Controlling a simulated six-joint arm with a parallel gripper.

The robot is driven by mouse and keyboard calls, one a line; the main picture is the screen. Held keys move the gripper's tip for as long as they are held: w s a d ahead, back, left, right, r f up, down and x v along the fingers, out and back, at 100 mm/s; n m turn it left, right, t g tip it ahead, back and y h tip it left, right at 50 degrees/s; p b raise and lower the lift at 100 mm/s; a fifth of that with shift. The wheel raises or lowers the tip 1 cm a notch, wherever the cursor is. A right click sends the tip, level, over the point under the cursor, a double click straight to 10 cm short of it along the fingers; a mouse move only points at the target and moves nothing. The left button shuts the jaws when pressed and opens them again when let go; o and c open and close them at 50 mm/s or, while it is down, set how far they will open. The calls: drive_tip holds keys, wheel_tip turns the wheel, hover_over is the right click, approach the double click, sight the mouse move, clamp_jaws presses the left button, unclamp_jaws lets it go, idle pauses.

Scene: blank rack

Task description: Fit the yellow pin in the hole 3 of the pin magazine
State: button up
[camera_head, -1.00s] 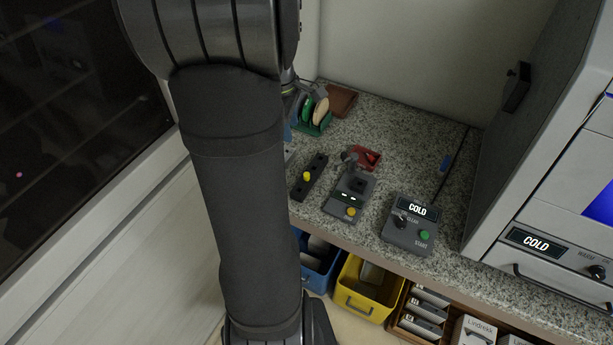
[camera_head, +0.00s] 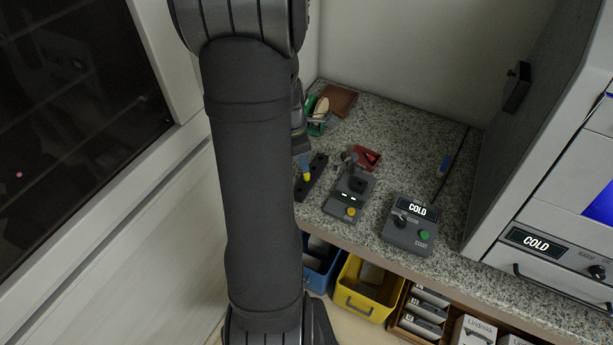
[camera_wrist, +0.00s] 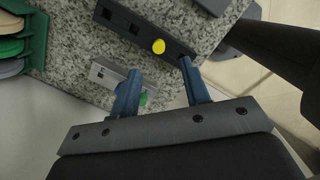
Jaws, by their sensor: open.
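The yellow pin (camera_head: 307,177) stands in the pin magazine (camera_head: 316,164), a dark bar on the granite counter. In the wrist view the pin (camera_wrist: 158,46) shows as a round yellow top, with dark square holes along the magazine (camera_wrist: 119,21) to its left and another at its right. I see no hole numbers. My gripper (camera_wrist: 160,73) is open and empty, its two blue fingers apart. In this view the pin appears just beyond the gap between the fingertips; I cannot tell the height between them. In the head view my arm hides part of the magazine.
A grey device with a yellow button (camera_head: 351,211) stands right of the magazine, and a control box reading COLD (camera_head: 409,237) farther right. A green rack with discs (camera_wrist: 24,40) is at the wrist view's left. A pale block with a green part (camera_wrist: 107,76) lies near the left finger.

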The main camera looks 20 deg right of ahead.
sight(307, 178)
drive_tip(key=shift+d+f, duration=0.2)
drive_tip(key=shift+f, duration=0.95)
drive_tip(key=shift+d+f, duration=0.25)
drive_tip(key=shift+f, duration=0.85)
drive_tip(key=shift+d+f, duration=0.2)
drive_tip(key=shift+f, duration=0.95)
clamp_jaws()
